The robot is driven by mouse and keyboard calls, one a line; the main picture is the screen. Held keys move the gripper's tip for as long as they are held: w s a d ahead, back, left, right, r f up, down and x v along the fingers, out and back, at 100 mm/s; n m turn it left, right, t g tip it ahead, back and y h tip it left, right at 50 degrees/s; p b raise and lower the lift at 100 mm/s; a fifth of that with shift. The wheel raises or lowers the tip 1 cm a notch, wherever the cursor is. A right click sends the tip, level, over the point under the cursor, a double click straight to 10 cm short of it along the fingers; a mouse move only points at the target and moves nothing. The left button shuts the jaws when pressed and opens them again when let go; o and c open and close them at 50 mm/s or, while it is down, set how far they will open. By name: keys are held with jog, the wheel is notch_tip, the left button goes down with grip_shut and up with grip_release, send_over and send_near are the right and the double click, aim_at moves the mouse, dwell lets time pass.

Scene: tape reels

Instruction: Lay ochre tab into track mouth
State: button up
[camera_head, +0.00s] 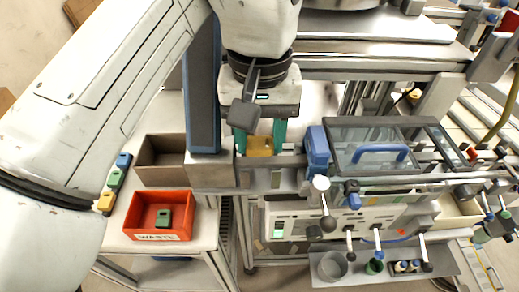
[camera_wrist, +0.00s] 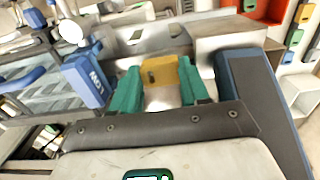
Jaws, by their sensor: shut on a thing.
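The ochre tab (camera_head: 259,146) is between the two teal fingers of my gripper (camera_head: 260,138) in the head view. In the wrist view the ochre tab (camera_wrist: 160,71) shows between the fingertips of my gripper (camera_wrist: 160,84), which is shut on it. A grey metal track (camera_head: 285,160) runs beneath and beside the tab, left of a blue block (camera_head: 317,148). The tab appears over or at this track. I cannot tell whether it touches the track, and the exact track mouth is not clear.
A clear-lidded machine with a blue handle (camera_head: 380,151) stands right of the gripper. A dark blue post (camera_head: 202,90) rises close on the left. A red waste bin (camera_head: 180,201) holds a green piece (camera_head: 163,217). An open brown box (camera_head: 160,172) and blue, green and ochre pieces (camera_head: 115,178) are nearby.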

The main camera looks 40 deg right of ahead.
aim_at(260, 144)
jog(key=shift+f+b, duration=0.4)
jog(key=shift+f, duration=0.5)
jog(key=shift+f, duration=0.35)
jog(key=o, duration=0.7)
jog(key=shift+o, duration=0.2)
jog(key=shift+r, duration=0.1)
notch_tip(260, 144, up, 12)
jog(key=p, duration=1.1)
jog(key=shift+r, duration=0.25)
